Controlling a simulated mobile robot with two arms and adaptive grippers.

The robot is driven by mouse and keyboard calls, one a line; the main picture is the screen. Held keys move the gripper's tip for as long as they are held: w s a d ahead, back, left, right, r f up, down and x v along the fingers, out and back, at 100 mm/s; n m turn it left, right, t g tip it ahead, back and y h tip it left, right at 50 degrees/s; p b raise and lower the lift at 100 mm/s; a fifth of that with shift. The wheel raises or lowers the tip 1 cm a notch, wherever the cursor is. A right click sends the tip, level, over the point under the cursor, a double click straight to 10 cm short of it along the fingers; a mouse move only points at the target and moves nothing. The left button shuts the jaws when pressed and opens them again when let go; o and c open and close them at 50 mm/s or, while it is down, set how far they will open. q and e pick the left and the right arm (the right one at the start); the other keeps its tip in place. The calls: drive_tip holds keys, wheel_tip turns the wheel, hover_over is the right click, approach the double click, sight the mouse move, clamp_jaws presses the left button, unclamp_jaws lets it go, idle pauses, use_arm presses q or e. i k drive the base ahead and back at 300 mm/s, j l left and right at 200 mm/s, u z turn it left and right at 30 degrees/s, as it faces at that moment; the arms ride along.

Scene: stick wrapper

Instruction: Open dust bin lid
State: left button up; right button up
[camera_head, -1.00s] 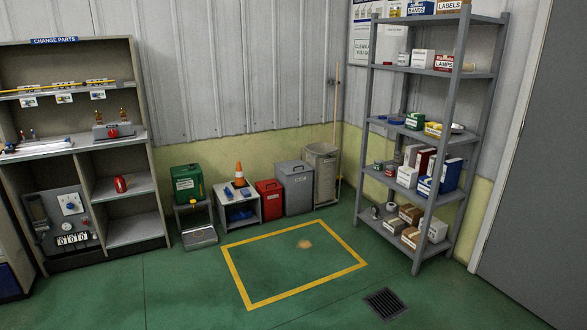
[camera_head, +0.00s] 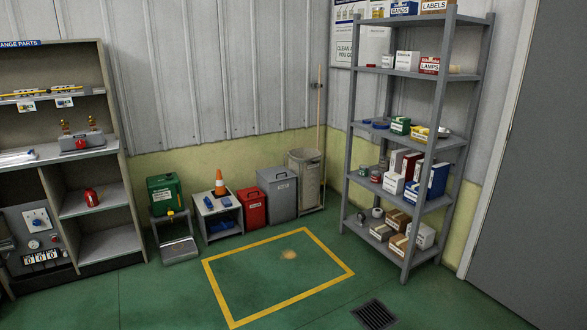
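Against the back wall stands a grey lidded bin (camera_head: 283,201) with a handle on its closed lid (camera_head: 276,174) and a small label on its front. A smaller red lidded bin (camera_head: 252,208) stands just left of it, its lid also down. An open-topped, greyish bin (camera_head: 305,183) stands to the right of the grey one, by the corner. I cannot tell from the label which one is the dust bin. Neither of my grippers is in view.
A yellow floor outline (camera_head: 329,292) lies in front of the bins, with a tan patch (camera_head: 289,255) inside. A small table (camera_head: 219,210) bears an orange cone (camera_head: 220,184). A grey shelf rack (camera_head: 409,262) stands right, a parts cabinet (camera_head: 118,187) left.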

sight(276, 171)
drive_tip(key=i, duration=4.75)
drive_tip(key=i+l+u, duration=0.2)
drive_tip(key=i, duration=0.4)
drive_tip(key=i+u, duration=0.2)
drive_tip(key=i, duration=0.4)
